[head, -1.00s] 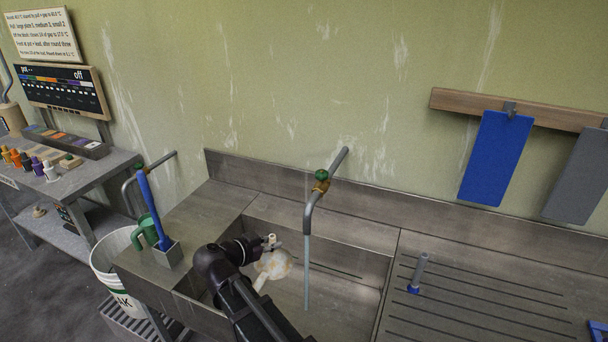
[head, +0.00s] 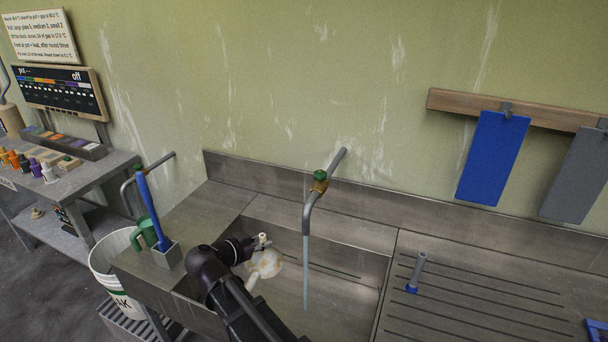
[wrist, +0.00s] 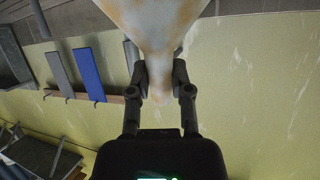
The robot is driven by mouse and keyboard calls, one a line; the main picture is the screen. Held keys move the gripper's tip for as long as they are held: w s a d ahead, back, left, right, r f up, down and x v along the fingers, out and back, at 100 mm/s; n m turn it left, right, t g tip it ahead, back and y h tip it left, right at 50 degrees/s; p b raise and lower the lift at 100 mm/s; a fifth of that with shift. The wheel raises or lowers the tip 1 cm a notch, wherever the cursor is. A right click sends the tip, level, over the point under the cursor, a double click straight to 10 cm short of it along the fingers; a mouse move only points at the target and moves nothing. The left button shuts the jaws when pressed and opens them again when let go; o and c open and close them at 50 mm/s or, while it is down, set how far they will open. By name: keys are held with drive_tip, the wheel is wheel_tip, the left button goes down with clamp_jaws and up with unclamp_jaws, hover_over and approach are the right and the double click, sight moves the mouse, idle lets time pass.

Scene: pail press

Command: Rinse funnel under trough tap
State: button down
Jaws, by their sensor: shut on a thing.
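The white funnel with brownish stains (head: 266,263) is held over the trough basin (head: 330,285). In the wrist view the funnel (wrist: 155,25) fills the top middle, wide part toward the top edge. My gripper (wrist: 160,82) is shut on its narrow part; the gripper also shows in the head view (head: 262,244). The trough tap (head: 316,197) has a green knob, and a pale stream of water (head: 306,270) runs straight down from its spout. The funnel is left of the stream and apart from it.
A grey holder (head: 166,254) with a blue-handled brush and a green jug (head: 145,236) stand on the ledge at left. A white bucket (head: 112,262) is beyond them. Blue and grey sheets hang from a wall rail.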

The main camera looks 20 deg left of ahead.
drive_tip(key=w+d+r+n+y+p, duration=0.2)
drive_tip(key=w+r, duration=0.1)
drive_tip(key=w, duration=0.9)
drive_tip(key=w+d+r+n+t+y+p, duration=0.1)
drive_tip(key=w+d+r+n+y+p, duration=0.1)
drive_tip(key=w, duration=1.1)
drive_tip(key=shift+w+r+y+p, duration=0.3)
drive_tip(key=shift+r+y+p, duration=0.15)
drive_tip(key=shift+p, duration=0.35)
drive_tip(key=shift+d+f, duration=0.1)
drive_tip(key=shift+f, duration=0.05)
wheel_tip(320, 180, down, 17)
drive_tip(key=b, duration=1.7)
drive_tip(key=s+d, duration=0.2)
drive_tip(key=s, duration=0.6)
drive_tip(key=shift+s+d, duration=0.3)
drive_tip(key=shift+d, duration=0.1)
drive_tip(key=shift+w, duration=0.1)
idle(0.3)
